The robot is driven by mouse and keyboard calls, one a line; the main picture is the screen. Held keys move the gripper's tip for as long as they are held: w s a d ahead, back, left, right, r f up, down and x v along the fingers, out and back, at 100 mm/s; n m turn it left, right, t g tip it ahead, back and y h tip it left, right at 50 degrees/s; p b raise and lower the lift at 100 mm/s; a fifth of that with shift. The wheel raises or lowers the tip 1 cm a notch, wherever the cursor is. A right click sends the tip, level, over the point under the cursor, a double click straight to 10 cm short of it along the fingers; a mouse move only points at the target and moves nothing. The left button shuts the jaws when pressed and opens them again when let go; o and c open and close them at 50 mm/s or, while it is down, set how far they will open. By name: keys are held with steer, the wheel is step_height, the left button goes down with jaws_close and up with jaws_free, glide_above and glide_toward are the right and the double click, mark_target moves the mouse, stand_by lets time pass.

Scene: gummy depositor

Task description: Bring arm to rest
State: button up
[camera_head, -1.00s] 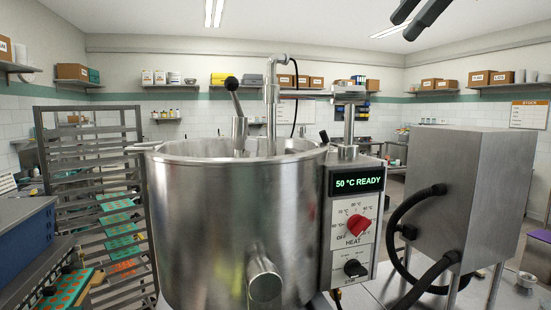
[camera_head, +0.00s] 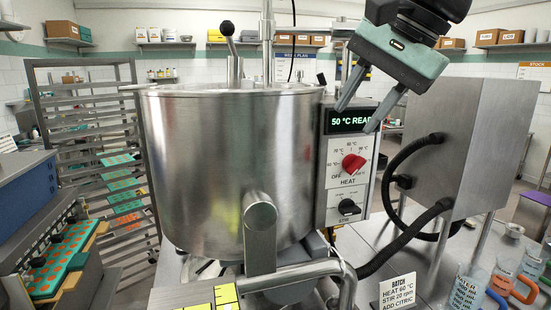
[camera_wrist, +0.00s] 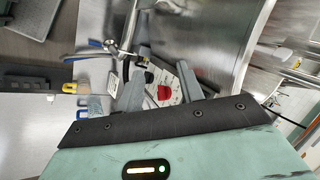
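My gripper (camera_head: 356,118) hangs at the upper right of the head view, pointing down and to the left in front of the kettle's control box. Its two grey fingers are apart with nothing between them. One finger covers the end of the green display (camera_head: 346,121), which shows "50 °C REA". The wrist view also shows the gripper (camera_wrist: 160,70) with its fingers spread. The red heat knob (camera_head: 353,164) shows beyond them, also in the wrist view (camera_wrist: 163,92). Whether the fingers touch the box cannot be told.
The big steel kettle (camera_head: 225,170) fills the middle, with an outlet pipe (camera_head: 259,225) in front. A steel cabinet (camera_head: 470,140) with black hoses stands at right. Labelled jugs (camera_head: 468,290) and a batch card (camera_head: 397,292) are lower right. A tray rack (camera_head: 95,130) stands left.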

steer(key=s+a+f+n+g+h+b, duration=0.1)
steer(key=s+f+n, duration=0.3)
steer(key=f, duration=0.6)
steer(key=s+a+f+n+g+h+b, duration=0.1)
steer(key=s+f+n+b, duration=0.2)
steer(key=f, duration=0.6)
steer(key=s+d+f+n+g+h+b, duration=0.1)
steer(key=s+d+f+n, duration=0.3)
steer(key=s+f+n, duration=0.4)
steer(key=s+f+g, duration=0.1)
steer(key=s+f, duration=0.4)
steer(key=f, duration=0.2)
steer(key=shift+f+h, duration=0.2)
steer(key=shift+h, duration=0.2)
